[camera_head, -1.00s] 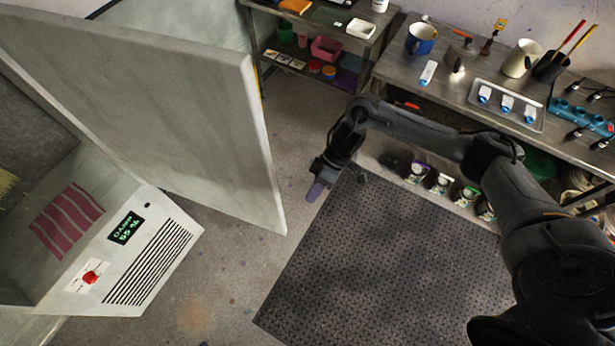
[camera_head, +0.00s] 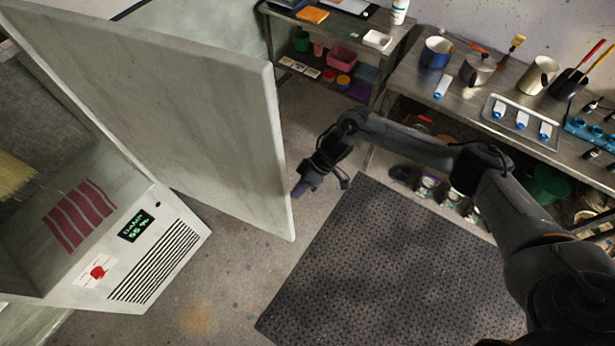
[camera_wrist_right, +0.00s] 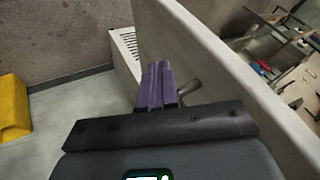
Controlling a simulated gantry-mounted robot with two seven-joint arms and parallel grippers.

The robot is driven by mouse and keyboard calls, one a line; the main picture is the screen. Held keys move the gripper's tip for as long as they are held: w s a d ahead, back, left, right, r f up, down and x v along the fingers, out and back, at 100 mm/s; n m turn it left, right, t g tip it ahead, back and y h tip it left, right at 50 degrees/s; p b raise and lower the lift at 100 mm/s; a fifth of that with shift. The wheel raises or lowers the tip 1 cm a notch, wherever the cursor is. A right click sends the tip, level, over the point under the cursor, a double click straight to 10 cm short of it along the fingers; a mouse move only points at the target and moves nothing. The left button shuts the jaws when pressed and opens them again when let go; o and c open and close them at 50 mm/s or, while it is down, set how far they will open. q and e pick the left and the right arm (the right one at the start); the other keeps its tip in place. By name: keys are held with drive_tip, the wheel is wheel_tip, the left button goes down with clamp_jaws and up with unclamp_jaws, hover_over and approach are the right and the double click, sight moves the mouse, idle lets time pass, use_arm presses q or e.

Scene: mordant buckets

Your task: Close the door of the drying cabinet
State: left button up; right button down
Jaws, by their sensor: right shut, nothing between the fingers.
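The drying cabinet (camera_head: 75,270) stands at the left in the head view, with striped cloth and a small display on its front. Its pale grey door (camera_head: 180,120) stands wide open. My right gripper (camera_head: 297,192) is shut and empty, its purple fingertips close to the door's free edge. In the right wrist view the purple fingers (camera_wrist_right: 157,85) are together beside the door (camera_wrist_right: 205,60), and a short metal handle (camera_wrist_right: 190,88) shows behind them. I cannot tell whether the fingers touch the door. My left gripper is not in view.
A dark floor mat (camera_head: 390,265) lies right of the door. A metal bench (camera_head: 470,100) with mugs, a tray and tools runs along the upper right. A shelf unit (camera_head: 340,40) stands behind. A yellow object (camera_wrist_right: 12,105) is in the wrist view.

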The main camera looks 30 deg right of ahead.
drive_tip(key=s+a+p, duration=0.1)
drive_tip(key=s+a, duration=0.1)
drive_tip(key=a, duration=0.1)
drive_tip(key=shift+a+p, duration=0.25)
drive_tip(key=shift+p, duration=0.15)
